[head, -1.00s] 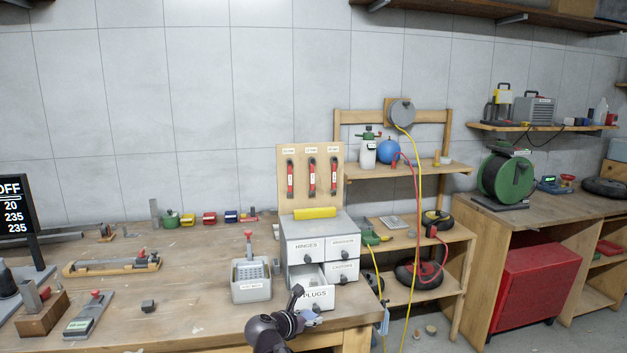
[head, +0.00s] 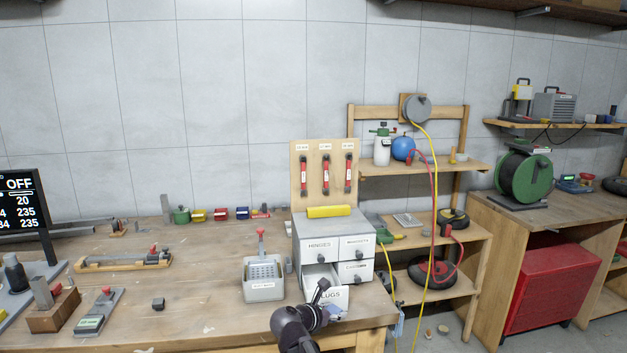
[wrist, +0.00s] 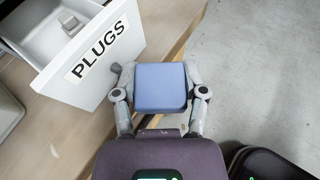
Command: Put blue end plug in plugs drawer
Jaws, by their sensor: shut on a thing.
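My gripper (wrist: 160,90) is shut on the blue end plug (wrist: 161,86), a square blue block held between its two fingers in the wrist view. The white plugs drawer (wrist: 92,62) is pulled open at the upper left of that view. The plug is to the right of its labelled front, outside the drawer. In the head view my gripper (head: 325,296) is in front of the drawer (head: 310,283) and partly covers its PLUGS label.
The drawer cabinet (head: 318,231) has several other labelled drawers, all shut, and a yellow roll (head: 329,211) on top. A grey bin (head: 264,290) stands just left of it. The bench's right edge is close to the cabinet, with floor beyond.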

